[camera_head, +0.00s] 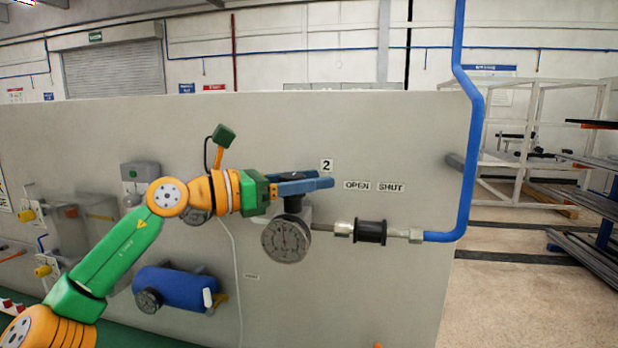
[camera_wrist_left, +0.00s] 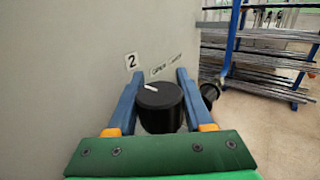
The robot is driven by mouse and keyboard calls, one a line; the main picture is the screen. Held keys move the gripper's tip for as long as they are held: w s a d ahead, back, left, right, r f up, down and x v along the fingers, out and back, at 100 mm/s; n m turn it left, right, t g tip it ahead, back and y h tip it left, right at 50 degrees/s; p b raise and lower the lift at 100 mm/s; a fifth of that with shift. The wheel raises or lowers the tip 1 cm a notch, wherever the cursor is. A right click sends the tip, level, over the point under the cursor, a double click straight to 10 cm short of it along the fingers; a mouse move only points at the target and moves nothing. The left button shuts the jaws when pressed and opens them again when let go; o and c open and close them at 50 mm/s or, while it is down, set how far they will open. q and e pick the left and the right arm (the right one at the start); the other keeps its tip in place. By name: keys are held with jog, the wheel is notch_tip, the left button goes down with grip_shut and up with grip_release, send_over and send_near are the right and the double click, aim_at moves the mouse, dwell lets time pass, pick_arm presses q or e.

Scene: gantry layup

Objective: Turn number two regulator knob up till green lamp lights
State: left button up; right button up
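The number two regulator has a black knob (camera_wrist_left: 160,97) with a white pointer mark on top, seen in the left wrist view. My left gripper (camera_wrist_left: 158,98) has one blue finger on each side of this knob. Whether the fingers press on it or stand just clear, I cannot tell. In the head view my left gripper (camera_head: 305,182) reaches in from the left and partly hides the knob above a round dial gauge (camera_head: 286,239). The number 2 label (camera_head: 327,165) is just above. I cannot make out a lit green lamp.
OPEN (camera_head: 357,185) and SHUT (camera_head: 391,187) labels are on the grey panel (camera_head: 400,130). A black fitting (camera_head: 370,232) joins a blue pipe (camera_head: 474,140) on the right. A blue cylinder (camera_head: 172,289) sits lower left. Metal racks (camera_head: 590,200) stand beyond the panel.

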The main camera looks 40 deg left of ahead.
pick_arm(q)
grip_shut()
jog(key=shift+d+r+m+g+h+p, duration=0.1)
jog(key=shift+r+m+g+h+p, duration=0.3)
jog(key=shift+h+p, duration=0.55)
jog(key=shift+s+f+m+p, duration=0.1)
jog(key=shift+m+p, duration=0.2)
jog(key=shift+p, duration=0.1)
jog(key=shift+f, duration=0.25)
jog(key=o, duration=0.7)
grip_release()
jog(key=shift+o, duration=0.2)
jog(key=shift+d, duration=0.1)
